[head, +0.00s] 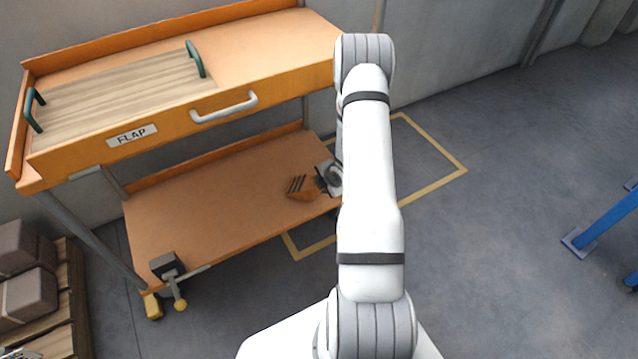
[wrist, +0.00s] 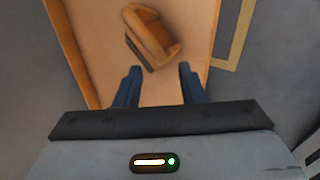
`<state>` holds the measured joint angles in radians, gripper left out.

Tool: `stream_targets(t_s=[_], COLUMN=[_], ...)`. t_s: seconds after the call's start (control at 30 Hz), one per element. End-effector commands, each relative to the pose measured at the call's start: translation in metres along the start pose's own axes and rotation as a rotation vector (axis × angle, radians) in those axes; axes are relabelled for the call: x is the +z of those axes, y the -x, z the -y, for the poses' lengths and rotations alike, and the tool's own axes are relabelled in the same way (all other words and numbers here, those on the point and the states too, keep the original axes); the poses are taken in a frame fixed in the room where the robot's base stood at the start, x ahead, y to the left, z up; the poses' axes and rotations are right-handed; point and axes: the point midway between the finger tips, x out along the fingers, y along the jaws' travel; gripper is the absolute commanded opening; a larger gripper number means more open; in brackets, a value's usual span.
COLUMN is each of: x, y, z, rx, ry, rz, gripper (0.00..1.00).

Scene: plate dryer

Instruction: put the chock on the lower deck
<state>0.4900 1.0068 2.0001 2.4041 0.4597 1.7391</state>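The chock (head: 303,194), an orange-brown wedge with dark stripes, lies on the lower deck (head: 215,205) of the orange cart, towards its right end. In the wrist view the chock (wrist: 153,36) lies ahead of my fingertips, turned at a slant. My gripper (wrist: 158,78) is open, its two dark blue fingers apart with only bare deck between them. I see no contact with the chock. In the head view my gripper (head: 324,178) is just right of the chock, partly hidden by my arm.
The upper deck (head: 270,45) above carries a wooden board (head: 120,95) with green handles. A flap with a grey handle (head: 224,107) fronts it. Brown blocks on a pallet (head: 70,310) stand at the lower left. The lower deck's left and middle are clear.

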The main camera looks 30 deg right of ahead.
Motion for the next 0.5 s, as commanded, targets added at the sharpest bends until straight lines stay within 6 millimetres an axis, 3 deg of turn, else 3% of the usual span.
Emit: stream_targets(t_s=[0.03,0.2,0.5], x=[0.001,0.000,-0.001], y=[0.015,0.043,0.058], z=[-0.002,-0.002,0.000], rx=[0.000,0.000,0.000], ry=[-0.001,0.001,0.001], rz=[0.001,0.000,-0.001], gripper=[0.36,0.36,0.36])
